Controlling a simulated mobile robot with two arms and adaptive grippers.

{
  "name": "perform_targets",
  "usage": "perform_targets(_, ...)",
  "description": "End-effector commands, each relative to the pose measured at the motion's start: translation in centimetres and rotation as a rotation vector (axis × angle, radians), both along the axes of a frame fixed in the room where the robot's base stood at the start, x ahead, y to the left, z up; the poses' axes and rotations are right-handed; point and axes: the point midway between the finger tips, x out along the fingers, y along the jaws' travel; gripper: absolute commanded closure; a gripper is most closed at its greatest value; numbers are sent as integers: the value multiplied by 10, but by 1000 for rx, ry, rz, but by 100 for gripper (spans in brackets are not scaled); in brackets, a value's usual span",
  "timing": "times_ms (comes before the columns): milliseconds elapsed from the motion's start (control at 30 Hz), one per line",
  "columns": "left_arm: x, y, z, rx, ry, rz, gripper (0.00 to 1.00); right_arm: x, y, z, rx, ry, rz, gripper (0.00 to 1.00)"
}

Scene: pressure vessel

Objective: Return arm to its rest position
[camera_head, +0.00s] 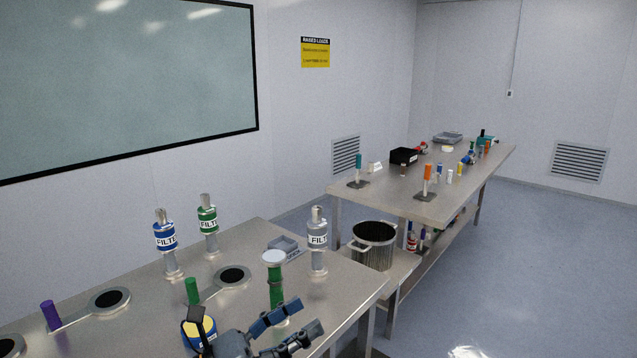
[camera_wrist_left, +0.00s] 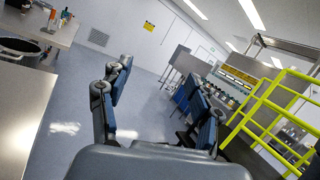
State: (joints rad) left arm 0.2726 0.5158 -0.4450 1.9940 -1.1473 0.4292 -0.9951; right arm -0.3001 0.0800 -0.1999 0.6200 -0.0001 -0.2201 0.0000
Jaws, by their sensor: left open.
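My left gripper (camera_head: 305,314) shows at the bottom of the head view, over the front edge of the near metal table (camera_head: 225,290). Its two dark blue-grey fingers are spread apart and point right. In the left wrist view the gripper (camera_wrist_left: 158,92) is open, with only the floor and distant room visible between its fingers. Nothing is held. Beyond the gripper in the head view stands a green post with a white round top (camera_head: 274,259); I cannot tell how far apart they are. My right gripper is in neither view.
Blue (camera_head: 165,238), green (camera_head: 208,221) and grey (camera_head: 317,236) filters stand on the near table. A metal pot (camera_head: 373,246) sits lower, right of the table. Yellow railing (camera_wrist_left: 262,105) shows at right in the wrist view.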

Motion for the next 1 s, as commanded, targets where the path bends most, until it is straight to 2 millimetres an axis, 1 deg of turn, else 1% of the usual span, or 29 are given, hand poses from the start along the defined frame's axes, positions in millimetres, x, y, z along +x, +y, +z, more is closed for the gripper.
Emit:
perform_targets(33, 3, 11, 7, -151, 108, 53, 37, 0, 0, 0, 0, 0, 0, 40)
perform_targets(67, 7, 20, 10, -240, 173, 86, 37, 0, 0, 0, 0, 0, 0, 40)
perform_targets(100, 12, 34, 11, -358, 260, 132, 37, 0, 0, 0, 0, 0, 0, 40)
perform_targets(167, 18, 56, 8, -534, 396, 199, 37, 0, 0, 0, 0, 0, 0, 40)
perform_targets(200, 22, 71, 2, -650, 488, 245, 37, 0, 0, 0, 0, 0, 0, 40)
perform_targets(267, 25, 95, -14, -821, 627, 316, 37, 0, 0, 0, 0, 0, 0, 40)
perform_targets(300, 25, 111, -28, -934, 720, 368, 37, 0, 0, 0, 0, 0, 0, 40)
perform_targets(367, 22, 133, -53, -1100, 859, 445, 37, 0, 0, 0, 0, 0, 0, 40)
perform_targets(400, 17, 146, -73, -1209, 952, 501, 37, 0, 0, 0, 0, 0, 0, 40)
perform_targets(433, 11, 155, -88, -1290, 1021, 544, 37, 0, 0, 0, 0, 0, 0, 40)
perform_targets(467, 5, 164, -105, -1369, 1089, 589, 37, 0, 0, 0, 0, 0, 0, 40)
perform_targets(500, -7, 173, -127, -1473, 1179, 653, 37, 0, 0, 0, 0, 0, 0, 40)
perform_targets(567, -28, 183, -161, -1623, 1308, 755, 37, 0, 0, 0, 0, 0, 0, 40)
perform_targets(600, -45, 188, -183, -1714, 1388, 825, 37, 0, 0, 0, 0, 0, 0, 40)
perform_targets(667, -71, 192, -211, -1836, 1495, 928, 37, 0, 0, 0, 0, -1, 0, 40)
perform_targets(700, -89, 192, -227, -1905, 1556, 996, 37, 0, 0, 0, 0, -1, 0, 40)
perform_targets(767, -115, 191, -246, -1996, 1636, 1094, 37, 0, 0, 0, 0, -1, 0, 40)
perform_targets(800, -131, 190, -257, -2045, 1681, 1153, 37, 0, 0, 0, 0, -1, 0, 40)
perform_targets(933, -182, 183, -281, -2174, 1798, 1346, 37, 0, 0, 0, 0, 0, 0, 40)
perform_targets(967, -193, 181, -285, 2152, -1783, -1359, 37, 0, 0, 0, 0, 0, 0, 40)
perform_targets(1000, -207, 178, -290, 2096, -1739, -1360, 37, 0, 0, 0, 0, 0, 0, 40)
